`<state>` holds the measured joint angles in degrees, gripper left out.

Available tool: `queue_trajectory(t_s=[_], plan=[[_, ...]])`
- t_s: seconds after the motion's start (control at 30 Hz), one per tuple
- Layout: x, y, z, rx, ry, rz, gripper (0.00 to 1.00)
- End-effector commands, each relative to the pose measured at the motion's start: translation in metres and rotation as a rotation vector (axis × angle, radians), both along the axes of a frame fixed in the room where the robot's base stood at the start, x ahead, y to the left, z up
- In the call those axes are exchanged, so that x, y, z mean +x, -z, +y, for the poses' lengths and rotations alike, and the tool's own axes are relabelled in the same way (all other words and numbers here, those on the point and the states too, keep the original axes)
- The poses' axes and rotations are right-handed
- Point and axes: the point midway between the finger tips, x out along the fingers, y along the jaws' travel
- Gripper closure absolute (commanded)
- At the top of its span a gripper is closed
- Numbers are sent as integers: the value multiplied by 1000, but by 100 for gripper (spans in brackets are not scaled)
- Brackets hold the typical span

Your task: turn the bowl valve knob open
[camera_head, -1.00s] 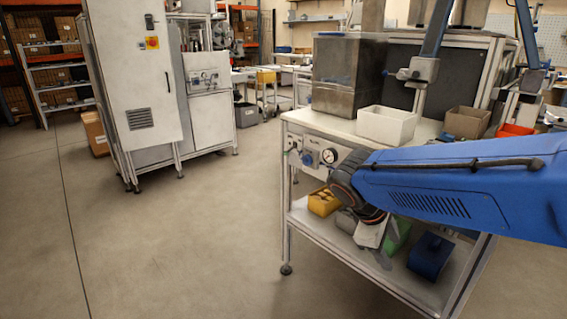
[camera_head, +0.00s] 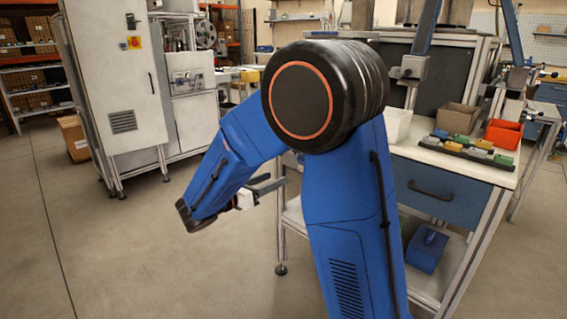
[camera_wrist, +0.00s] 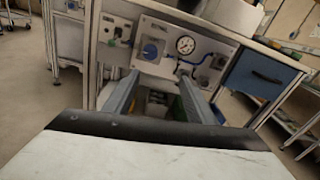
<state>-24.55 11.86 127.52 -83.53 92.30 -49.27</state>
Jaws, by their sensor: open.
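A round blue knob (camera_wrist: 152,49) sits on the pale front panel (camera_wrist: 136,30) of the workbench in the wrist view, under a small label too blurred to read surely. It is left of the round white gauge (camera_wrist: 185,45). My gripper (camera_wrist: 157,76) is open and empty, its two grey fingers pointing towards the panel. The knob shows just above and between the fingertips, apart from them. In the head view my gripper (camera_head: 282,174) is left of the bench, and my arm hides the panel and knob.
Blue tubing and another fitting (camera_wrist: 219,61) are right of the gauge. A blue drawer (camera_head: 440,190) is further right, and a white bin (camera_head: 396,124) and an orange bin (camera_head: 503,134) stand on the bench top. A tall white cabinet (camera_head: 120,90) is at left. Floor between is clear.

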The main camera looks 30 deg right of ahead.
Motion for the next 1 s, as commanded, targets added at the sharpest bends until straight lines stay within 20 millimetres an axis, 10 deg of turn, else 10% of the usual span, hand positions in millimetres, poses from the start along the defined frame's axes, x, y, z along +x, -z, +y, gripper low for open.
queue_trajectory(t_s=[0.27, 1.0], plan=[[16, 0, 5, -58, -33, 26, 49], [53, 0, -102, -54, -29, 24, 49]])
